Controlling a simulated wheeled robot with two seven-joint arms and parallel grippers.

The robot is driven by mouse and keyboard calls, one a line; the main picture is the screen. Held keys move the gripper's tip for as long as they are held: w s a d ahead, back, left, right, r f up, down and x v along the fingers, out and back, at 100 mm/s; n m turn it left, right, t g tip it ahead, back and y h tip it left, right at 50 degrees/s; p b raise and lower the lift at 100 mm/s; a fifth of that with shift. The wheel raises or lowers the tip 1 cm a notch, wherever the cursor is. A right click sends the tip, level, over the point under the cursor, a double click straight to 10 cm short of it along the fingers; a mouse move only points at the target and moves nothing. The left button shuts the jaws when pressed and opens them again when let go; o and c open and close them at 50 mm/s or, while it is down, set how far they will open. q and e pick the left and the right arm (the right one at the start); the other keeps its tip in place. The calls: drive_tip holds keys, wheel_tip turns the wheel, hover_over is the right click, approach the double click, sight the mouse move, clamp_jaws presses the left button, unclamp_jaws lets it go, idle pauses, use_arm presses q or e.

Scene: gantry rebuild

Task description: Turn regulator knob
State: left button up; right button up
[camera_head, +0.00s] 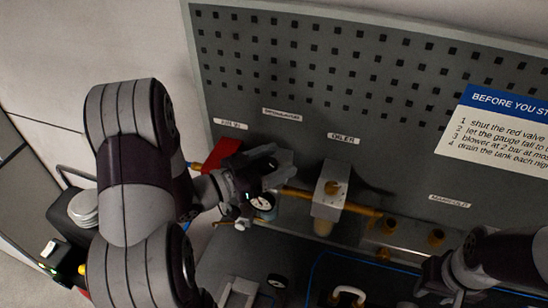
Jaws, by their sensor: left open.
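My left gripper (278,163) is open at the pipe line on the pegboard panel, under the small label that appears to read regulator (282,115). It covers the place below that label, so the regulator knob is hidden, and I cannot tell whether the fingers touch it. A round pressure gauge (264,202) with a pale face shows just below the gripper. My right gripper (432,282) is low at the right, well away from the regulator; its fingers are too dark and small to read.
A red part (222,153) sits just left of my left gripper. The oiler block (329,189) stands close on its right, with the brass-fitted manifold (398,236) beyond. A blue hose (313,272) and a white handle (349,292) lie on the dark bench below.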

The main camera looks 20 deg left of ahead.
use_arm(q)
drive_tip(key=shift+s, duration=0.15)
drive_tip(key=shift+w, duration=0.2)
drive_tip(key=c, duration=1)
drive_tip(key=shift+o, duration=0.2)
